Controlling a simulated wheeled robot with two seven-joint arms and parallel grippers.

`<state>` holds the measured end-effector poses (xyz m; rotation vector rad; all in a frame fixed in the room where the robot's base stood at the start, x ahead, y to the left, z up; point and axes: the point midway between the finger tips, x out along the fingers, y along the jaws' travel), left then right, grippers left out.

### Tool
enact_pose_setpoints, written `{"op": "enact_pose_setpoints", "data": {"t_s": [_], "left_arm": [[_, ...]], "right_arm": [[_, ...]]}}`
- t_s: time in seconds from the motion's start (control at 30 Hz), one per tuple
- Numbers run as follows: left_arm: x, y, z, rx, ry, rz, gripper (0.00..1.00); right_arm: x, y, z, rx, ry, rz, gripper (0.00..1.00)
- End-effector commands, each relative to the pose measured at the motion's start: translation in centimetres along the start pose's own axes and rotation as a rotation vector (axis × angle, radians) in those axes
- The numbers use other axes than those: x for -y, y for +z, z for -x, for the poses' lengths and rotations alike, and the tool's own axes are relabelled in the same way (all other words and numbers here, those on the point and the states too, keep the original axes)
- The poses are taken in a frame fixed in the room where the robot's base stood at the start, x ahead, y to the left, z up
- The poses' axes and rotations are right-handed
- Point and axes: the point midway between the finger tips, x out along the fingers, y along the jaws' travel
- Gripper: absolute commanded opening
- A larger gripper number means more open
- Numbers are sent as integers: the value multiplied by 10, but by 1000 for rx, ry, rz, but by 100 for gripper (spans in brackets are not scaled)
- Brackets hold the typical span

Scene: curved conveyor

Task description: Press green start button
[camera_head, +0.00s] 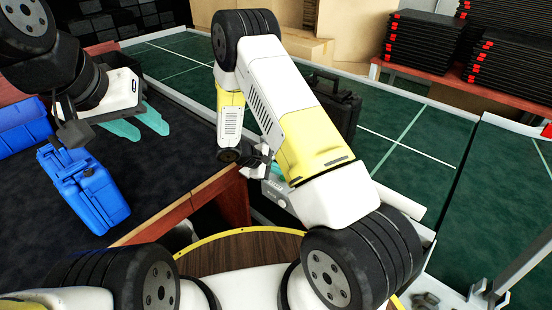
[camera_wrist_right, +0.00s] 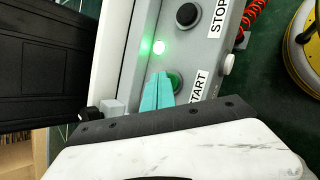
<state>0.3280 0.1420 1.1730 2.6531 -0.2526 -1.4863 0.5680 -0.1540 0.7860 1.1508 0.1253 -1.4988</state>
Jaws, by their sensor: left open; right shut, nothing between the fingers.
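The green start button (camera_wrist_right: 174,81) sits on a grey control panel (camera_wrist_right: 213,45) beside a START label (camera_wrist_right: 198,88). My right gripper's teal fingers (camera_wrist_right: 158,91) are shut and empty. Their tips overlap the button's left part in the right wrist view; I cannot tell whether they touch it. In the head view my right arm reaches across to the panel (camera_head: 285,197) and mostly hides the fingers and the button. My left gripper (camera_head: 143,122) is open and empty at the upper left, over the dark surface.
A black button (camera_wrist_right: 187,15) by a STOP label and a lit green lamp (camera_wrist_right: 159,47) share the panel. A black case (camera_head: 342,108) stands behind my right arm on the green conveyor (camera_head: 420,135). Blue cases (camera_head: 85,190) lie at left. Black stacked cases (camera_head: 425,40) stand at back right.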

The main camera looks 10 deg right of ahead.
Motion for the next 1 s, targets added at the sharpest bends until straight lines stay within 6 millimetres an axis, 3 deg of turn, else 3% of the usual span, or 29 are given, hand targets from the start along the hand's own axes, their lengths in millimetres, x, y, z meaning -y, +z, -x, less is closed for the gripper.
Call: {"op": "enact_pose_setpoints", "data": {"t_s": [1.0], "left_arm": [[0, 0, 0, 0, 0, 0, 41]], "right_arm": [[-8, 8, 11, 0, -1, 0, 0]]}}
